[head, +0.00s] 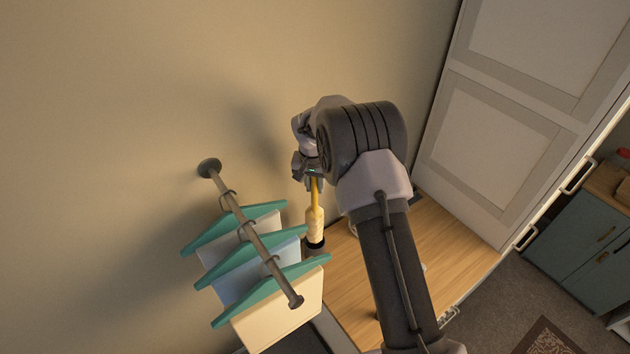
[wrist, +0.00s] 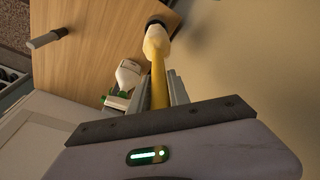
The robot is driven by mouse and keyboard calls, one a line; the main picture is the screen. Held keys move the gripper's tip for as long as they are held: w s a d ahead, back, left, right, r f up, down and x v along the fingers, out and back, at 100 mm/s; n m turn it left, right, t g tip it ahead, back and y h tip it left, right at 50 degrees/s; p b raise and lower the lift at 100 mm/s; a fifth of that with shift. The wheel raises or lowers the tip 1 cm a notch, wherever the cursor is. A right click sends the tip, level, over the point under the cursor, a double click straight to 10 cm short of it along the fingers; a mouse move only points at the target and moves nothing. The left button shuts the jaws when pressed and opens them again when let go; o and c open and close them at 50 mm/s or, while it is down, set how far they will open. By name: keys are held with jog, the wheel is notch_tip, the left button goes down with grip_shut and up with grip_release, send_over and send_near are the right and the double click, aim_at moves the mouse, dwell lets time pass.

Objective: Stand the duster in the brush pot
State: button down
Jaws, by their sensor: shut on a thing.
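The duster has a yellow handle and a cream head (head: 314,222). It hangs head down from my gripper (head: 314,174), which is shut on the handle. In the wrist view the handle (wrist: 158,85) runs between my gripper's fingers (wrist: 160,90), with the cream head (wrist: 157,44) beyond. Below the head is a dark-rimmed pot (head: 315,248), apparently the brush pot, on the wooden top near the wall. Its dark rim also shows in the wrist view (wrist: 157,21). The head's lower end meets the rim in both views; I cannot tell whether it is inside.
A wall rail (head: 250,230) with teal hangers and hanging cloths is close left of the duster. The wooden top (head: 455,240) has free room to the right. A white and green bottle (wrist: 128,76) and a grey knob-like piece (wrist: 48,38) show in the wrist view.

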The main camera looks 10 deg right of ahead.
aim_at(315, 201)
notch_tip(315, 201, down, 7)
jog(key=b, duration=0.6)
jog(key=shift+w+f, duration=0.15)
jog(key=shift+f, duration=0.05)
jog(key=shift+r, duration=0.1)
jog(key=c, duration=1.1)
grip_release()
jog(key=shift+c, duration=0.2)
jog(key=s+a+r+b, duration=0.1)
jog(key=s+r, duration=0.2)
jog(key=r, duration=1.4)
jog(key=shift+a, duration=0.15)
jog(key=shift+r, duration=0.1)
